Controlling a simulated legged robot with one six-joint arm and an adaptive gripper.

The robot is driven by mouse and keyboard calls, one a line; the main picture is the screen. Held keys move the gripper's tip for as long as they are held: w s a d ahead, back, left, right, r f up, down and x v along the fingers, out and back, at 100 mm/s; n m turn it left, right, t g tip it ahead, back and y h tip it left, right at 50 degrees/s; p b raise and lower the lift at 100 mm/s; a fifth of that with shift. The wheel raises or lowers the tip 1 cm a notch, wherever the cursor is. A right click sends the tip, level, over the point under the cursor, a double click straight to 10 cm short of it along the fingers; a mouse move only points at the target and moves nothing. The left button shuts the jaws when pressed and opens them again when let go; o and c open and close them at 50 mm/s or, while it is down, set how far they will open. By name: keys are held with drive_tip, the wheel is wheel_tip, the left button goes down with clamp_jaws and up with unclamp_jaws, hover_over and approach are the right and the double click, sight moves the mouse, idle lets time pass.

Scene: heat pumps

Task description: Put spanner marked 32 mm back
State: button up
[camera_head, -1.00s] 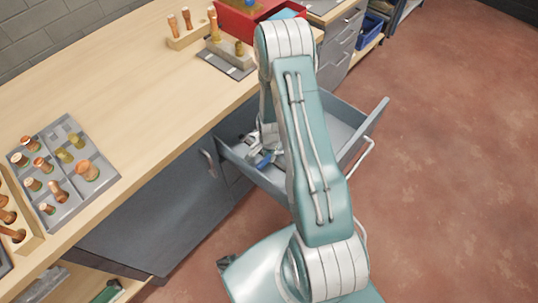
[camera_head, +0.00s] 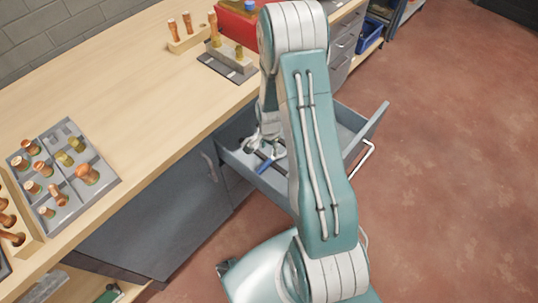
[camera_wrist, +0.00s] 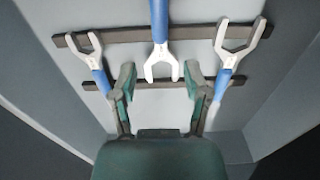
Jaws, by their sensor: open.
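Three spanners with blue handles and pale open jaws show in the wrist view, inside the open drawer (camera_head: 350,120). The left spanner (camera_wrist: 97,67) and right spanner (camera_wrist: 232,58) lie across two dark rails with their jaws toward the top. The middle spanner (camera_wrist: 160,45) points the opposite way, its jaws toward my gripper and its handle leaving the top edge. My gripper (camera_wrist: 160,78) is open and empty, its fingertips on either side of the middle spanner's jaws, apart from them. I cannot read any size marking. In the head view my arm partly hides the drawer's inside.
The dark rails (camera_wrist: 130,38) cross the drawer floor. Drawer walls stand close on both sides. The wooden worktop (camera_head: 130,90) beside the drawer carries a grey tray (camera_head: 100,190) of several plugs and a red box (camera_head: 232,27). The floor to the right is clear.

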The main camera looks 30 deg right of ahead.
wheel_tip(320, 180, up, 5)
wheel_tip(320, 180, up, 12)
drive_tip(key=n+t, duration=0.1)
drive_tip(key=n, duration=0.2)
hover_over(269, 160)
drive_tip(key=a, duration=0.3)
drive_tip(key=s+a+r+n+t, duration=0.1)
drive_tip(key=s+a+r+n, duration=0.1)
drive_tip(key=r, duration=0.3)
drive_tip(key=s+a+r+n+t, duration=0.1)
drive_tip(key=s+a+r+n, duration=0.1)
drive_tip(key=r, duration=0.4)
drive_tip(key=s+a+r+n+t, duration=0.1)
drive_tip(key=s+a+r+n, duration=0.1)
drive_tip(key=s+r, duration=0.3)
drive_tip(key=s+a+r+n+t, duration=0.1)
drive_tip(key=s+a+r+n, duration=0.2)
drive_tip(key=s, duration=0.6)
wheel_tip(269, 160, up, 3)
drive_tip(key=shift+s+f+n+t, duration=0.1)
drive_tip(key=shift+s+n+t, duration=0.25)
drive_tip(key=shift+n, duration=0.65)
